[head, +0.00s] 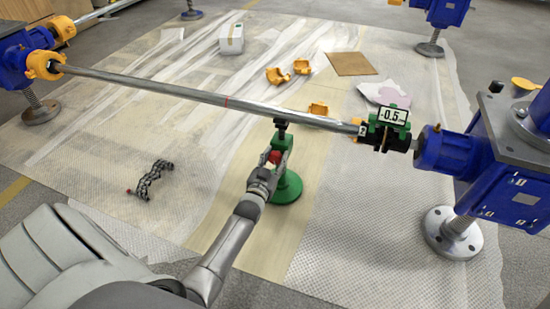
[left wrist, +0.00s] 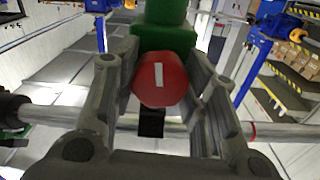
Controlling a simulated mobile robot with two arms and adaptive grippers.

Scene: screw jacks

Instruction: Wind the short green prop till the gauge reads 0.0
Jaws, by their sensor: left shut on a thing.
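The short green prop (head: 287,188) stands upright on its round base under the long steel shaft (head: 180,88). Its black top (head: 281,123) is right below the shaft; I cannot tell whether they touch. My left gripper (head: 272,164) is shut on the prop's red knob (head: 274,157). In the left wrist view the red knob (left wrist: 158,82), with a white mark, sits between the fingers, in front of the green body (left wrist: 165,35). The gauge (head: 393,116), clamped on the shaft's right end in a green holder, reads -0.5. My right gripper is not in view.
Blue screw jacks stand at the left (head: 20,55) and right (head: 500,150). A dark coiled chain-like thing (head: 152,179) lies left of the prop. Yellow clamp pieces (head: 290,72), a white box (head: 231,39) and a brown board (head: 350,64) lie beyond the shaft.

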